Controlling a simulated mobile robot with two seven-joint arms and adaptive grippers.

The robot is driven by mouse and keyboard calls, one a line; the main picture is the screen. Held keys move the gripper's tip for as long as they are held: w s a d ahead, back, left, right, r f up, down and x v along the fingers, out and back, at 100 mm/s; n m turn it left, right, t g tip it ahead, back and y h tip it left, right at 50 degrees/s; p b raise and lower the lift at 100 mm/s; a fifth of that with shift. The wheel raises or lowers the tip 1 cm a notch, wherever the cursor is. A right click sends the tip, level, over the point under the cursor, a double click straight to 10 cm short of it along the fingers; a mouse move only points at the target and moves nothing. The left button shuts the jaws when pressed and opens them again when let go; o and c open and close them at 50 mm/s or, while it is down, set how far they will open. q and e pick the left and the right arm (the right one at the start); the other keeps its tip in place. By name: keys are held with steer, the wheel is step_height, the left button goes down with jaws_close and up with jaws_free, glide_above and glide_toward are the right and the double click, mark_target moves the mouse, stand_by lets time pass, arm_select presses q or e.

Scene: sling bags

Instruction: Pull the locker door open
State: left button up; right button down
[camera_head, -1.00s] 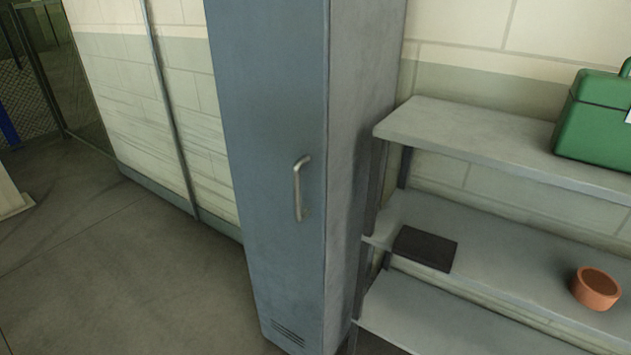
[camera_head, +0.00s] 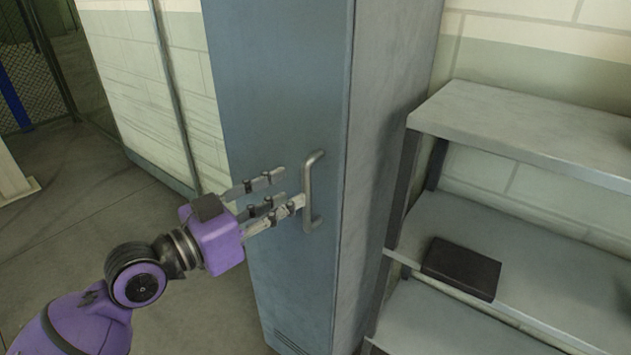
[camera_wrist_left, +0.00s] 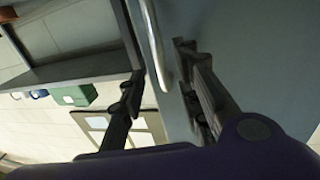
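The tall blue-grey locker (camera_head: 275,90) stands upright with its door shut. Its metal bar handle (camera_head: 311,185) is on the door's right side. My left gripper (camera_head: 291,189) is open at the handle, fingers reaching toward it from the left. In the left wrist view, the handle (camera_wrist_left: 154,45) runs between the spread fingers of the gripper (camera_wrist_left: 155,55), with gaps visible on both sides. Whether any finger touches it I cannot tell. My right gripper is not in view.
A grey shelf unit (camera_head: 520,125) stands to the right of the locker, with a dark flat box (camera_head: 462,268) on its middle shelf. A green case (camera_wrist_left: 75,95) shows in the left wrist view. Open floor (camera_head: 95,215) lies to the left.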

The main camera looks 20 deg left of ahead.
mark_target(303, 187)
arm_select(q)
steer(key=x, duration=0.4)
steer(key=shift+w+r+p, duration=0.1)
steer(key=shift+w+p, duration=0.2)
steer(key=shift+p, duration=0.1)
steer(key=shift+w+d, duration=0.4)
steer(key=shift+w, duration=0.15)
jaws_close()
